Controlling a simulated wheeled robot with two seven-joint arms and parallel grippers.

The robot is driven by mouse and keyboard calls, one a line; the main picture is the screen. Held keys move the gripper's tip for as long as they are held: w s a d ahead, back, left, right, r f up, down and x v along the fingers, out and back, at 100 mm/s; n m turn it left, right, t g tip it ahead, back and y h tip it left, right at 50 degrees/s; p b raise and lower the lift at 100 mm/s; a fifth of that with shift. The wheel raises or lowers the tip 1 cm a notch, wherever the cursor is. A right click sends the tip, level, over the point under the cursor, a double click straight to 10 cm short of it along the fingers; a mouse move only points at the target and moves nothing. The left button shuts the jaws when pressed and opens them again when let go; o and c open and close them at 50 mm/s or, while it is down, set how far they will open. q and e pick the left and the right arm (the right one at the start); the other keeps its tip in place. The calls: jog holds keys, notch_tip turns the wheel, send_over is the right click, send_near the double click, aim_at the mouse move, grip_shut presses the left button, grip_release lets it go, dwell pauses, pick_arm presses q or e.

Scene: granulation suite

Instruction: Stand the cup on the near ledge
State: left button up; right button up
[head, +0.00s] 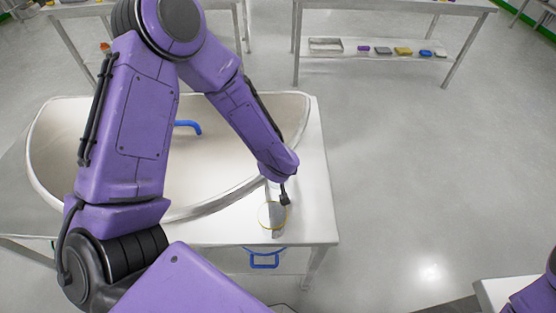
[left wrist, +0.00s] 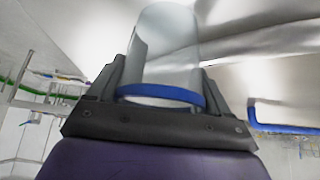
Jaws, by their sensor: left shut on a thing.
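The cup (head: 271,216) is at the near right part of the white ledge (head: 312,226) in front of the basin (head: 110,190). In the head view it shows as a pale round shape with a thin yellowish rim. In the left wrist view the cup (left wrist: 166,45) is clear, with a blue band at the end close to the gripper. My left gripper (head: 283,199) reaches down to it, and its two fingers stand on either side of it, shut on it. I cannot tell whether the cup touches the ledge. My right gripper is out of view.
A blue tap-like spout (head: 188,126) rises in the basin. The floor (head: 420,170) to the right is clear.

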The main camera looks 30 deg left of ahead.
pick_arm(q)
jog(key=o, duration=0.9)
